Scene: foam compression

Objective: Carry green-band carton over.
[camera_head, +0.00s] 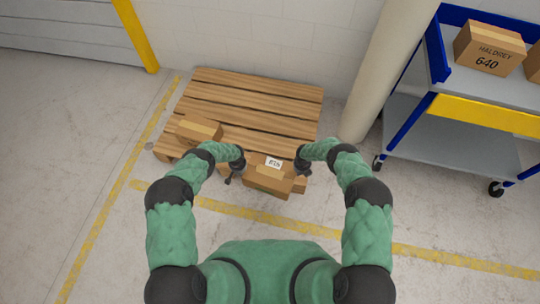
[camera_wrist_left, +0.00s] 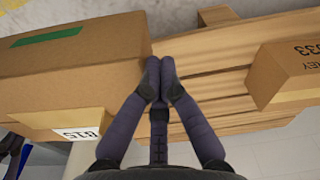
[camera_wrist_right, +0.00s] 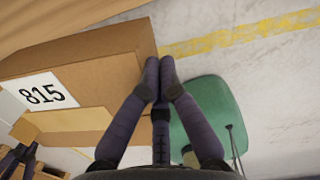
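The carton (camera_head: 268,183) marked 815 is brown, with a tan strip and a white label, at the pallet's front edge between my two grippers. Its green band (camera_wrist_left: 46,37) shows in the left wrist view; the carton also shows in the right wrist view (camera_wrist_right: 100,70). My left gripper (camera_head: 230,179) is at its left side and my right gripper (camera_head: 304,170) at its right side. In both wrist views the fingers are together, beside the carton and close to its edge, with no object between them. Whether they press on it, or whether the carton is raised, I cannot tell.
A wooden pallet (camera_head: 250,92) lies by the wall. Another carton (camera_head: 198,128) sits on its left end; it shows in the left wrist view (camera_wrist_left: 285,75). A round column (camera_head: 385,70) stands right, then a blue cart (camera_head: 450,140) bearing carton 640 (camera_head: 488,50). Yellow floor lines cross the open floor.

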